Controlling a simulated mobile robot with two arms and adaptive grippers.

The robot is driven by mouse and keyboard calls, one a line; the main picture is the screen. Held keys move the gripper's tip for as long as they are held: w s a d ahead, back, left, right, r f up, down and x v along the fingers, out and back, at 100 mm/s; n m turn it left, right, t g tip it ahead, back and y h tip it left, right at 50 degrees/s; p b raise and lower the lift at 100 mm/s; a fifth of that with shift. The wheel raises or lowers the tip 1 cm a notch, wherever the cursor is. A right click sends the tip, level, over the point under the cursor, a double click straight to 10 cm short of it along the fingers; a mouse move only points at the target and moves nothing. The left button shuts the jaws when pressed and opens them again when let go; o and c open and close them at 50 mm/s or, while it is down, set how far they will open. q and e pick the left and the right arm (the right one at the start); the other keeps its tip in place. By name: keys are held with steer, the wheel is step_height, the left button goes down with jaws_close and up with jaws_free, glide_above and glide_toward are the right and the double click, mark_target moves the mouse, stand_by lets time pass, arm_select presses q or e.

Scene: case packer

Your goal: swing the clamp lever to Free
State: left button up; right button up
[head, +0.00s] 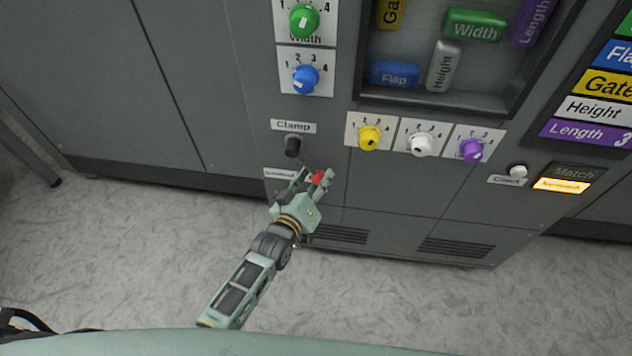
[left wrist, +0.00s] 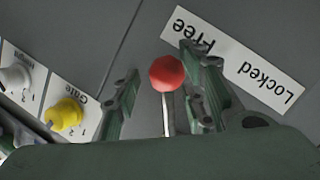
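The clamp lever's red ball (head: 318,177) is low on the grey cabinet, below and right of the Clamp label (head: 293,126) and a dark cylindrical piece (head: 292,147). In the left wrist view the red ball (left wrist: 167,74) tops a thin metal rod. My left gripper (head: 312,178) is open, with one finger on each side of the ball; the wrist view shows its fingers (left wrist: 163,85) apart, with the right finger closer to the ball. A Free/Locked label (left wrist: 240,60) appears upside down behind the right finger. My right gripper is not in view.
Yellow (head: 369,138), white (head: 421,144) and purple (head: 472,150) dials sit right of the lever. Green (head: 304,20) and blue (head: 305,79) dials are above. A recessed window holding labelled blocks has a lower ledge (head: 430,98). The floor in front is clear.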

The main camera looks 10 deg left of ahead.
arm_select(q)
steer(key=v, duration=1.2)
